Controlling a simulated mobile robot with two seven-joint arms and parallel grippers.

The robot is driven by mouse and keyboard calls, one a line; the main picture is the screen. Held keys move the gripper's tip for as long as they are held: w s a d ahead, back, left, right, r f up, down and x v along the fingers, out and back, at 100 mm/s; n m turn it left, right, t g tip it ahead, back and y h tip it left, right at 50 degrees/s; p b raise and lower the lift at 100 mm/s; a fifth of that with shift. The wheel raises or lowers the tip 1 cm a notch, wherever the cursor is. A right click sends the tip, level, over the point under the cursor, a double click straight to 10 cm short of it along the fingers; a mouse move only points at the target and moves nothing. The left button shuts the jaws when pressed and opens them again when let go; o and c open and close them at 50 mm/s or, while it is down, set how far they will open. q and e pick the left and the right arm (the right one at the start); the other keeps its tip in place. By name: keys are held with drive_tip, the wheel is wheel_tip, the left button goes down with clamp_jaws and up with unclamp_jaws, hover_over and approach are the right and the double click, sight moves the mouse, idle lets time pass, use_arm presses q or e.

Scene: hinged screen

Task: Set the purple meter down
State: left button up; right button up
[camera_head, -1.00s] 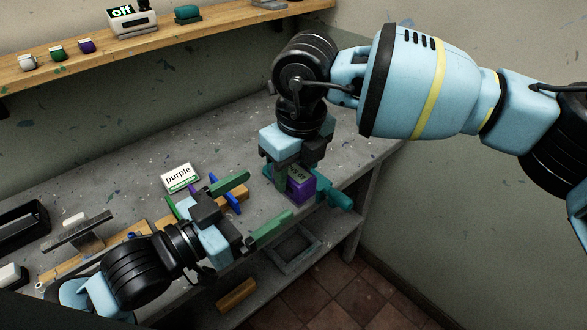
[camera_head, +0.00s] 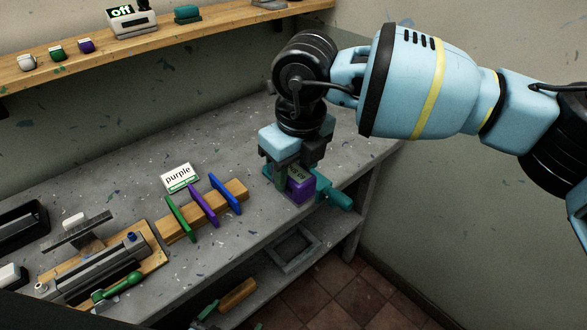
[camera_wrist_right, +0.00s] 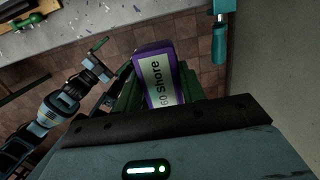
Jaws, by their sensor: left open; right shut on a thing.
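The purple meter (camera_head: 300,188) is in my right gripper (camera_head: 290,175), near the bench's front right edge in the head view. In the right wrist view the meter (camera_wrist_right: 158,78) sits between the green fingers, its pale label reading "60 shore". Floor tiles show behind it there; I cannot tell whether it touches the bench (camera_head: 255,225). My left gripper (camera_wrist_right: 100,62) shows in the right wrist view, off to the left, apart from the meter and open.
A teal clamp (camera_head: 338,198) is on the bench edge right beside the meter. A wooden rack (camera_head: 236,190) holds green, purple and blue panels. A "purple" sign (camera_head: 180,177) stands behind it. A lower shelf holds a grey frame (camera_head: 294,249). The bench between rack and meter is clear.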

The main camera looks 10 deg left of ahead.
use_arm(q)
drive_tip(key=s+a+f+n+g+y, duration=0.1)
drive_tip(key=s+a+f+g, duration=0.1)
drive_tip(key=s+f, duration=0.3)
drive_tip(key=shift+s+a+f+n+g, duration=0.3)
drive_tip(key=shift+a+f+n, duration=0.15)
drive_tip(key=shift+a, duration=0.15)
